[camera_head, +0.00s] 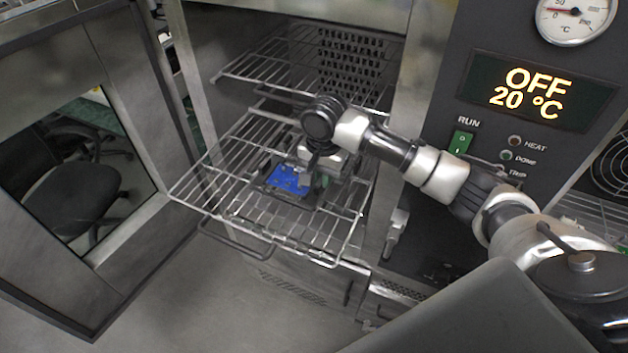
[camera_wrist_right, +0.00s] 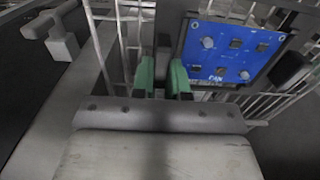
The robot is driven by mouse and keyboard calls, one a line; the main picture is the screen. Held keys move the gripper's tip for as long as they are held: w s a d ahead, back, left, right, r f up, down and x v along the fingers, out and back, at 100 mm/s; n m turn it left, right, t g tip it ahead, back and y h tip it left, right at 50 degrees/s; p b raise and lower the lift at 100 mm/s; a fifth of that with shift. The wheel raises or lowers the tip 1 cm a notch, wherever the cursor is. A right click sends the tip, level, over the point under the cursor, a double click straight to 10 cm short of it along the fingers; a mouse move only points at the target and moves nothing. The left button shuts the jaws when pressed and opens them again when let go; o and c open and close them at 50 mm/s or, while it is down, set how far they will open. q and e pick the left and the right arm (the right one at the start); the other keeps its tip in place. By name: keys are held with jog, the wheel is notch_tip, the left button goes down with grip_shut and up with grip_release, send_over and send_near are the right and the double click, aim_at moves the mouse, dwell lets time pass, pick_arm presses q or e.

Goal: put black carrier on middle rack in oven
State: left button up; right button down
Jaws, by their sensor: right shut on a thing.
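The black carrier (camera_head: 262,190) holds a blue circuit board (camera_head: 288,179) and is over the pulled-out wire rack (camera_head: 228,203) of the oven, the lower of the two racks I see clearly. The carrier looks level and lies within the rack's outline. I cannot tell whether it rests on the wires or hangs just above them. My right gripper (camera_head: 312,181) is shut on the carrier's edge. In the right wrist view, the green fingertips (camera_wrist_right: 163,76) pinch a black tab left of the blue board (camera_wrist_right: 228,50). My left gripper is not in view.
Another wire rack (camera_head: 262,73) sits above, inside the oven chamber. The open oven door (camera_head: 150,130) stands at the left. The control panel (camera_head: 530,95) on the right reads OFF, 20 °C. Bare wires lie left and in front of the carrier.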

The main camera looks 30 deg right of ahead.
aim_at(321, 200)
jog(key=shift+f, duration=0.35)
jog(key=f, duration=0.2)
jog(key=f+p, duration=0.1)
jog(key=f, duration=0.1)
jog(key=shift+w, duration=0.35)
jog(key=shift+s+f, duration=0.15)
jog(key=c, duration=1.1)
grip_release()
jog(key=shift+c, duration=0.2)
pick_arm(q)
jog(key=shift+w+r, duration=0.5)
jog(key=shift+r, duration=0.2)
pick_arm(e)
notch_tip(321, 200, up, 12)
jog(key=b, duration=0.3)
jog(key=shift+f+b, duration=0.2)
jog(key=shift+b, duration=0.15)
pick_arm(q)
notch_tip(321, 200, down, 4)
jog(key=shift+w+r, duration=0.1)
pick_arm(e)
jog(key=shift+r, duration=0.4)
